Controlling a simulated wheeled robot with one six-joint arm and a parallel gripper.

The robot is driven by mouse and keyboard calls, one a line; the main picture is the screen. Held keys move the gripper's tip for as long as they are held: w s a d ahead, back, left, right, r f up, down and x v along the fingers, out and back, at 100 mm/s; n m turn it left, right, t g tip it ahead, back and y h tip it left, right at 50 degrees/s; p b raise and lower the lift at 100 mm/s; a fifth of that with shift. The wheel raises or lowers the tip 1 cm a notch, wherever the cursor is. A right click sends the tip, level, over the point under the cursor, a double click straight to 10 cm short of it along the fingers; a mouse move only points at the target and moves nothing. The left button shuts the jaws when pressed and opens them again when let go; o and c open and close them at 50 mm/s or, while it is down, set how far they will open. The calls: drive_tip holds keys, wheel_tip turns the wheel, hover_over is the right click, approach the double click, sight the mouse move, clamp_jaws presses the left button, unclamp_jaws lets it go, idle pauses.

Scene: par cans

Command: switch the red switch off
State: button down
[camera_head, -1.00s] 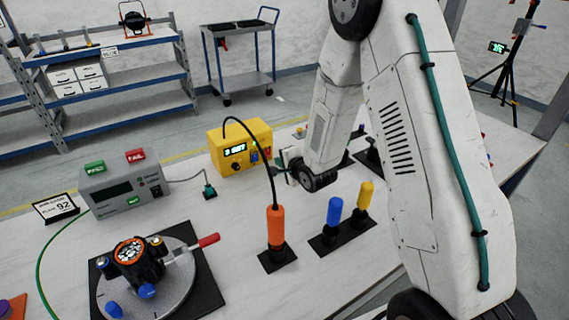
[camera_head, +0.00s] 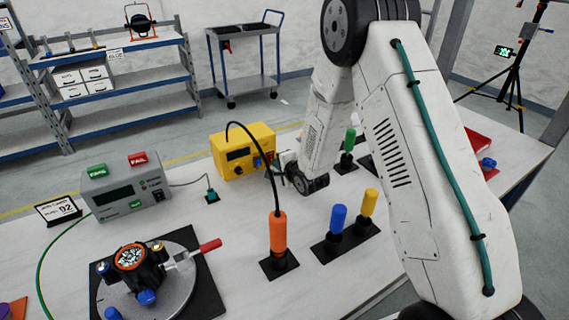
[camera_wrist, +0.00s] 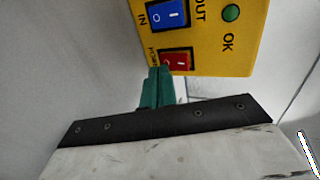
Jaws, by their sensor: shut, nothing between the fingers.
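The red switch (camera_wrist: 176,62) is on the face of the yellow box (camera_head: 230,143), below a blue switch (camera_wrist: 168,15). In the wrist view, the teal fingers of my gripper (camera_wrist: 157,75) are shut and empty. Their tips overlap the left part of the red switch; I cannot tell whether they touch it. In the head view, my gripper (camera_head: 277,165) is close to the right end of the box's front, and the red switch is too small there to read. The box's display (camera_head: 238,154) is dark.
A black cable arches from the box to an orange-handled tool (camera_head: 278,232) in front. Blue (camera_head: 337,219) and yellow (camera_head: 369,203) handles stand right of it. A grey tester (camera_head: 126,187) is left of the box, and a round fixture (camera_head: 180,283) is at front left.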

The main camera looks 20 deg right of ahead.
drive_tip(key=shift+a+r, duration=0.1)
drive_tip(key=shift+a, duration=0.25)
drive_tip(key=shift+d+r, duration=0.1)
drive_tip(key=shift+r, duration=0.75)
